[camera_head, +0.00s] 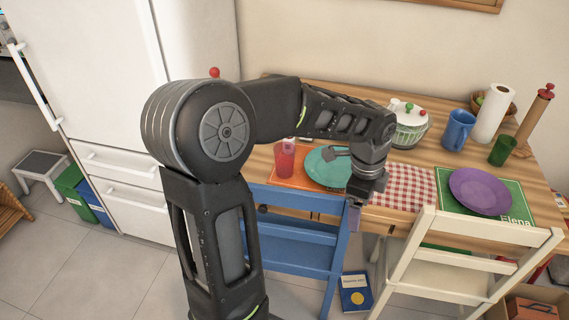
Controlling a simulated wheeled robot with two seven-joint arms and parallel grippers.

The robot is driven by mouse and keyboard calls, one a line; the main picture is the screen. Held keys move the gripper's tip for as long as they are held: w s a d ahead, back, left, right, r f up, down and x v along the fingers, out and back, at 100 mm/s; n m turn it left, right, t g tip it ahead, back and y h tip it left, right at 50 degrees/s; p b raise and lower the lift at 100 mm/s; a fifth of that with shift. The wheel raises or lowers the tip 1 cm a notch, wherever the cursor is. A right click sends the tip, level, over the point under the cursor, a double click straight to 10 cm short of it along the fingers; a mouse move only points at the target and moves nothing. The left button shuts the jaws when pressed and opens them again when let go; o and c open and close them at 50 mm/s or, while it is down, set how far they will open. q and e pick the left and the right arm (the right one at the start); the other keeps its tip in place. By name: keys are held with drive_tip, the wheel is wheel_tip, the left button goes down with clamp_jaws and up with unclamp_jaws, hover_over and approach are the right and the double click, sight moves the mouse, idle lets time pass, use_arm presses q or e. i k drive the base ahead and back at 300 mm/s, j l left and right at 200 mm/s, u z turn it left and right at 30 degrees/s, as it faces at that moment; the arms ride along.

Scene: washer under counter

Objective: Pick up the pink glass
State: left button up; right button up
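The pink glass (284,160) stands upright on an orange placemat (297,181) at the left end of the wooden table. It is left of a teal plate (318,172). My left arm rises from the bottom, bends at a large joint and reaches right across the table. Its gripper (354,216) points down in front of the table's front edge, near the blue chair's back. It is to the right of the glass and apart from it. The fingers are small and partly hidden, so their opening is unclear. My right gripper is out of view.
A blue chair (297,229) and a white chair (487,228) stand at the front edge. The wooden table also holds a checkered cloth (407,186), purple plate (480,191), blue mug (458,130), green glass (502,150) and paper towel roll (492,113). A white fridge (110,70) stands left.

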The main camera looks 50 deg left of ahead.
sight(283, 152)
drive_tip(key=j, duration=0.75)
drive_tip(key=i+j, duration=0.1)
drive_tip(key=j, duration=0.65)
